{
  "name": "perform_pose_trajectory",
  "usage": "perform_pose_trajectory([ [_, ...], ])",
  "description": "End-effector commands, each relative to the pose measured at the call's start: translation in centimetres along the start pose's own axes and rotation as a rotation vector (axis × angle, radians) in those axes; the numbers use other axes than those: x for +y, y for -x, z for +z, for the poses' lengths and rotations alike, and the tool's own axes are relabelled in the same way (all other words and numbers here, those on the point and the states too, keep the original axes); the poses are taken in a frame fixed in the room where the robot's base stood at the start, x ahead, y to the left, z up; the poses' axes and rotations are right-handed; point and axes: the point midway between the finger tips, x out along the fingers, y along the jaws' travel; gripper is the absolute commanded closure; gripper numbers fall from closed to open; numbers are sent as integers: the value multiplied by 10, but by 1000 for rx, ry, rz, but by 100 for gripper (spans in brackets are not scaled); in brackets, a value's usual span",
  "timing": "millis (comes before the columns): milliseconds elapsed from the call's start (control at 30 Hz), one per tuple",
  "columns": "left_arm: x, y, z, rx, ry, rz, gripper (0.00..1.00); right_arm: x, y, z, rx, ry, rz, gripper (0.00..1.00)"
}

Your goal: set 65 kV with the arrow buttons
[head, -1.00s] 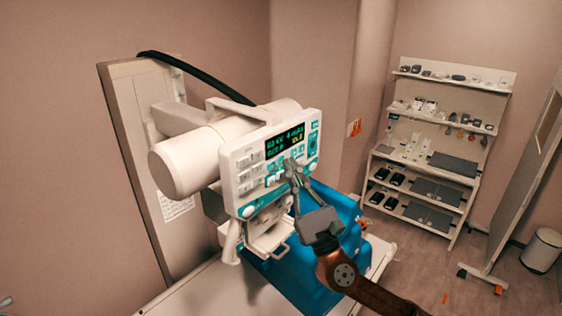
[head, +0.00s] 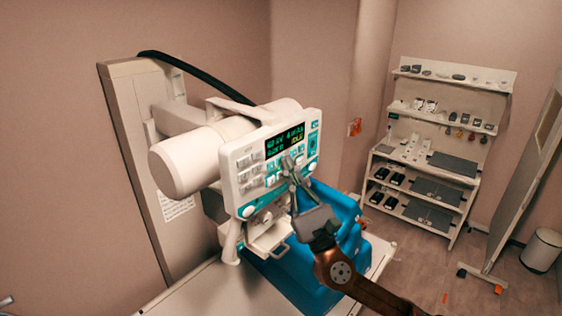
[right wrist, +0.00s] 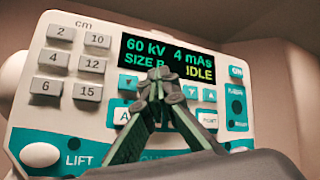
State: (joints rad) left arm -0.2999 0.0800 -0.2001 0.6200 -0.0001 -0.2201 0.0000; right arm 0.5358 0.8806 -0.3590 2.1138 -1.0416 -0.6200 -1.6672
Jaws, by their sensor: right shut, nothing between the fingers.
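The control panel (head: 240,170) is the white and teal face of the x-ray head. Its display (right wrist: 165,62) reads 60 kV, 4 mAs, SIZE B and IDLE in the right wrist view. Small arrow buttons (right wrist: 210,94) sit under the display; the ones on the left are partly hidden behind my fingers. My right gripper (head: 288,161) is shut and empty, its tips at the row under the display. It also shows in the right wrist view (right wrist: 160,88); I cannot tell whether the tips touch a button. Only a sliver at the lower left edge may be my left arm; its gripper is out of view.
Grey size buttons (right wrist: 88,66) and a LIFT knob (right wrist: 40,154) are on the panel's left. A blue thing (head: 325,265) stands below on the white table (head: 190,295). A shelf rack (head: 440,140) is at the back right.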

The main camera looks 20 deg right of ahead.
Motion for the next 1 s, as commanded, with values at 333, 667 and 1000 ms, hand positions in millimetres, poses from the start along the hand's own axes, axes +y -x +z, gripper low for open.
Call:
perform_pose_trajectory([
  [333, 0, 0, 0, 0, 0, 0, 60, 1, -1, -1, 1, 0, 0, 100],
  [667, 0, 1, 0, 0, 0, 0, 60, -3, 4, 2, 1, 0, 0, 100],
  [1000, 0, 2, 0, 0, 0, 0, 60, -7, 10, 7, 1, -1, 0, 100],
])
